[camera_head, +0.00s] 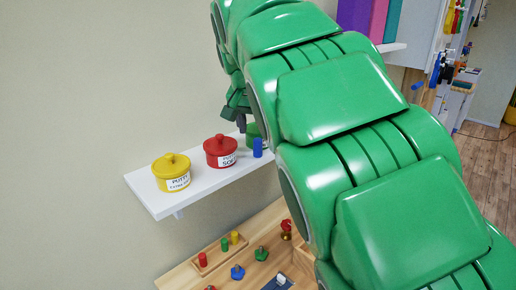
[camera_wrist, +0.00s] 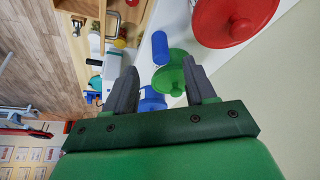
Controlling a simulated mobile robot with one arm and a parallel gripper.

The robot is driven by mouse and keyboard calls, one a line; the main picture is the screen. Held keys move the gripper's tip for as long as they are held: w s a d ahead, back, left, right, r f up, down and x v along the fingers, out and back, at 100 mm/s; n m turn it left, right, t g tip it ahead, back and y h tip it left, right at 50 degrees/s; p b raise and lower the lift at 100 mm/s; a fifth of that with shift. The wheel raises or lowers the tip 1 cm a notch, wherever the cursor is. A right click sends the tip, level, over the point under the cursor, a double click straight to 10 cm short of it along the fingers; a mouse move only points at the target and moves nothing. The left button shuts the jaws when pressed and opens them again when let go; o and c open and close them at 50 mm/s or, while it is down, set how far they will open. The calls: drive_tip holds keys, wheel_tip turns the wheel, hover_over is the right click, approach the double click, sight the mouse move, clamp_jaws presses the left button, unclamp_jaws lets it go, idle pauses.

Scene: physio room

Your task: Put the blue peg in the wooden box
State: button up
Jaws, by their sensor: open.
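The blue peg (camera_head: 257,147) stands upright on the white wall shelf, just right of the red pot. It also shows in the wrist view (camera_wrist: 160,47), beside a green pot and beyond my fingertips. My gripper (camera_wrist: 162,72) is open, with nothing seen held between its fingers. In the head view its dark end (camera_head: 237,110) is above the shelf, partly hidden by my green arm. A light wooden structure with raised walls (camera_head: 298,262) shows at the lower middle, partly behind my arm; I cannot tell for certain whether it is the wooden box.
The white shelf (camera_head: 150,200) also carries a yellow pot (camera_head: 171,173), a red pot (camera_head: 220,151) and a green pot (camera_wrist: 178,58), close to the peg. Below, a wooden peg holder (camera_head: 222,251) and several coloured knobs occupy the wooden surface. A wall stands behind the shelf.

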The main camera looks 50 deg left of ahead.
sight(257, 140)
drive_tip(key=shift+x, duration=3.45)
drive_tip(key=shift+w+a, duration=0.1)
drive_tip(key=shift+a, duration=0.05)
clamp_jaws()
